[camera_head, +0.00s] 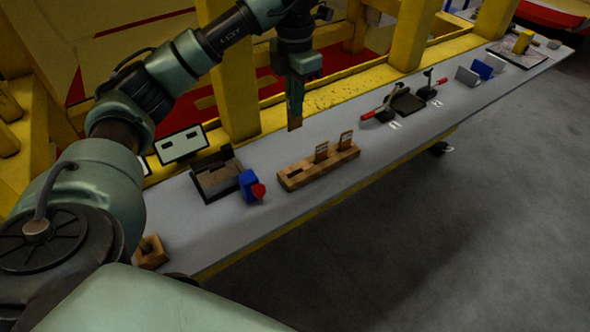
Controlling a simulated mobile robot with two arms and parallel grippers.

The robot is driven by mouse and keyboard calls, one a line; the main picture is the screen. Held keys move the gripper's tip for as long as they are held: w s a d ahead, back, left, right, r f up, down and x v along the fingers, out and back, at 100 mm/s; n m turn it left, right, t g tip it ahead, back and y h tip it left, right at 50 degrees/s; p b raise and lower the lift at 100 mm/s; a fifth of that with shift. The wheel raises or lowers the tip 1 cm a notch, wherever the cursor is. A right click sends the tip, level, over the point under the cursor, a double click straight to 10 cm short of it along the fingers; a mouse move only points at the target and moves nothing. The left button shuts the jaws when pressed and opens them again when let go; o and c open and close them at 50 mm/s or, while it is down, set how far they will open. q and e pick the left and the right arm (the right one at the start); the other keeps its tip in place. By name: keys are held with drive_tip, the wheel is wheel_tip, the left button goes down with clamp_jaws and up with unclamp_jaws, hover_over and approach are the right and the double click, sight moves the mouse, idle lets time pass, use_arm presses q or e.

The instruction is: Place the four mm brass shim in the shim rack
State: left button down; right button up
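The wooden shim rack (318,170) lies on the grey bench near the middle. Two thin brown shims with pale markings, one left (321,153) and one right (346,141), stand upright in it. A dark slot shows in its left part. My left gripper (296,92) points down above and behind the rack's left end. It appears shut on a narrow brown plate that looks like the brass shim (295,124), hanging upright and clear of the rack. The thickness mark on it cannot be read. My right gripper is out of view.
A dark tray (215,180) and a blue block with a red knob (250,187) stand left of the rack. A wooden block (151,252) lies at the near end. Red-handled clamps (405,103) stand further right. Yellow posts (228,70) rise behind the bench.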

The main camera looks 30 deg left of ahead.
use_arm(q)
wheel_tip(320, 180, down, 17)
drive_tip(key=p, duration=0.3)
drive_tip(key=shift+f, duration=0.2)
drive_tip(key=shift+f+p, duration=0.3)
drive_tip(key=shift+f, duration=0.1)
drive_tip(key=shift+f, duration=0.15)
drive_tip(key=c, duration=1.6)
unclamp_jaws()
drive_tip(key=shift+c, duration=0.2)
